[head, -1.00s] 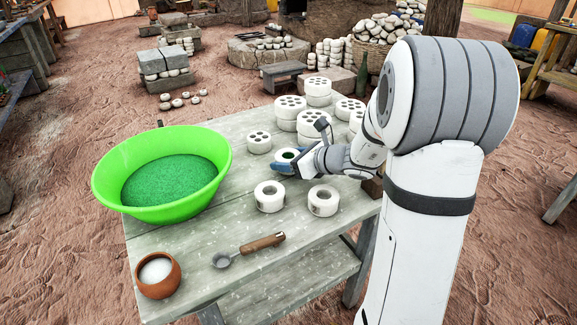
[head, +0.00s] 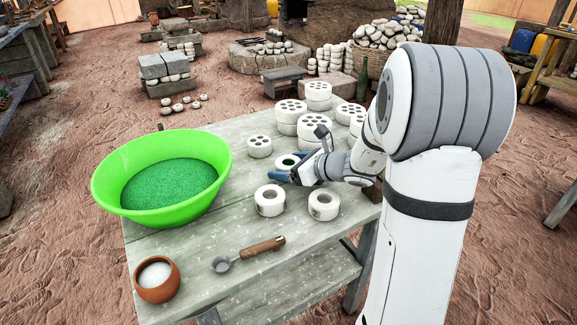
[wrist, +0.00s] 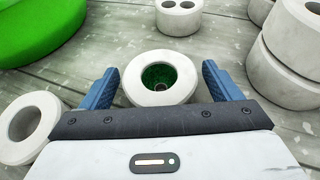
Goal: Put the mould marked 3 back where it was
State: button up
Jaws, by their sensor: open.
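A white ring-shaped mould with green powder inside (wrist: 137,86) stands on the table between my blue fingers in the wrist view. The fingers stand apart on its left and right, with a gap on each side. My gripper (wrist: 162,84) is open. In the head view my gripper (head: 291,170) is at this same mould (head: 283,158), partly covering it. Two more white ring moulds stand nearer the front, a left one (head: 269,209) and a right one (head: 323,212). I cannot read a 3 on any mould.
The worn wooden table (head: 190,245) bears a green basin (head: 110,190) of green powder on the left. A scoop (head: 262,247) and a clay pot (head: 160,290) lie at the front. Several white pieces with holes, some stacked, stand behind, including a small one (head: 258,151).

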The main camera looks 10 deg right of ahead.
jog(key=shift+r, duration=0.3)
jog(key=p+v, duration=0.3)
jog(key=v, duration=0.9)
jog(key=shift+f, duration=0.15)
